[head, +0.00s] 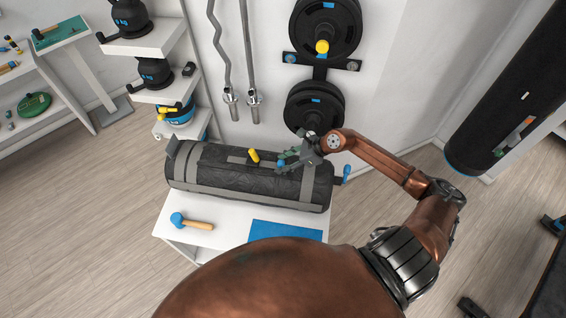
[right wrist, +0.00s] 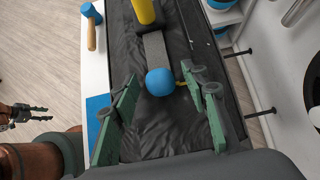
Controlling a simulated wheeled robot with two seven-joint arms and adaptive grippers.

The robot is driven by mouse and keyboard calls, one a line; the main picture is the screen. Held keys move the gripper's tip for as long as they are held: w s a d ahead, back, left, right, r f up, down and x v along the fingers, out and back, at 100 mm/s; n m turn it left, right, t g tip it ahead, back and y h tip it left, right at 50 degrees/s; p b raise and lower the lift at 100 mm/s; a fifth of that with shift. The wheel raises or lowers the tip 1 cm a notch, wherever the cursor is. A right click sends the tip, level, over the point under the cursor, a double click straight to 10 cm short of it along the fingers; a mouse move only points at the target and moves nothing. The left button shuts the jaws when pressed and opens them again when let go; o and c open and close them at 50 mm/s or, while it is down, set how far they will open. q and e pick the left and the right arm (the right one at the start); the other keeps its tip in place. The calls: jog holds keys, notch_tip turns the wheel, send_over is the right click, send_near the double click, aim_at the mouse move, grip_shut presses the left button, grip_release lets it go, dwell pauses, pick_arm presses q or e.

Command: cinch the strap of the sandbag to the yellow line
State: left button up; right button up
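The dark sandbag (head: 220,180) lies lengthwise on a white bench, with grey bands around it. A grey strap (right wrist: 155,48) runs along its top between a yellow handle (head: 254,155) and a blue ball (head: 281,163). In the right wrist view the blue ball (right wrist: 160,82) sits between the green fingers of my right gripper (right wrist: 162,108), with gaps on both sides. My right gripper (head: 293,155) is open over the right part of the bag. A small yellow piece (right wrist: 182,84) shows by one finger; I cannot tell whether it is the yellow line. My left gripper (right wrist: 28,113) appears open, away from the bag.
A blue-headed mallet (head: 190,222) and a blue mat (head: 285,232) lie on the bench (head: 228,212) in front of the bag. Weight plates (head: 315,105) and bars (head: 240,60) hang on the wall behind. Shelves with kettlebells (head: 155,72) stand at back left.

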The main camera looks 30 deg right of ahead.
jog(key=shift+s+d+r, duration=0.15)
jog(key=shift+d+r, duration=0.05)
jog(key=v, duration=1.1)
jog(key=shift+r, duration=0.25)
jog(key=shift+f, duration=0.1)
